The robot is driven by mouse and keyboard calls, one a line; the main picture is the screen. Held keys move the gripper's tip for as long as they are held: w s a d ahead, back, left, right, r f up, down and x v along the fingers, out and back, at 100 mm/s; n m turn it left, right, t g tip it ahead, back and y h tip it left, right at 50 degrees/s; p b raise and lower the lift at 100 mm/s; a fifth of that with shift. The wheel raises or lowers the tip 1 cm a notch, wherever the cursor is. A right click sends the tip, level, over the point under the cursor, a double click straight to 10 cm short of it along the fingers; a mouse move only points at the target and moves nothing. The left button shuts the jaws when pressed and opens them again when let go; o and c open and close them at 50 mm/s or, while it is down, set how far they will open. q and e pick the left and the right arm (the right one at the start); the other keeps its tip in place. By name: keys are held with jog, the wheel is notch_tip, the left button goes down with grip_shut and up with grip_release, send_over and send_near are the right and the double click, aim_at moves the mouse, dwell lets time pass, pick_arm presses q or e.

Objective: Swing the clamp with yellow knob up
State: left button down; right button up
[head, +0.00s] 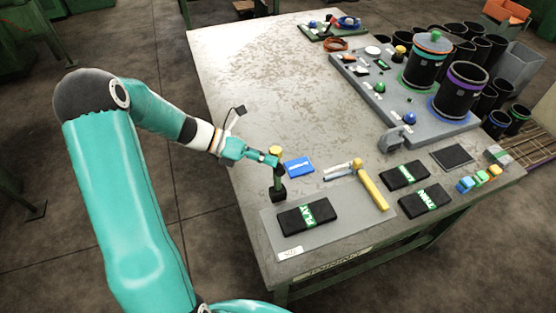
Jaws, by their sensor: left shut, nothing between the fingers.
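My left gripper (271,160) is at the end of the teal arm, over the near left part of the table. Its fingers are shut and hold nothing. They are right beside a dark upright post with a yellow knob (275,151) on top and a black base (278,194). I cannot tell whether the fingers touch it. Another yellow-topped piece (399,51) stands on the grey fixture plate (440,131) at the far right, by a black sleeve with green bands (424,68). I cannot tell from here which one is the clamp, or its angle. My right gripper is not in view.
A grey mat with a black "FLAT" block (292,221) lies in front of the post. Several black sleeves crowd the right side. The table's far left part (240,80) is clear.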

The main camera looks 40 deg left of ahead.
pick_arm(q)
jog(key=shift+w+a+r, duration=0.15)
jog(key=shift+w+a, duration=0.1)
jog(key=shift+a, duration=0.4)
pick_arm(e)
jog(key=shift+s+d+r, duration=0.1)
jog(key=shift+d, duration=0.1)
pick_arm(q)
jog(key=shift+a, duration=0.1)
jog(key=s+a, duration=0.5)
jog(key=a, duration=0.3)
jog(key=shift+f, duration=0.45)
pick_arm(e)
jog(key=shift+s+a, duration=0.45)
pick_arm(q)
jog(key=shift+w+d, duration=0.1)
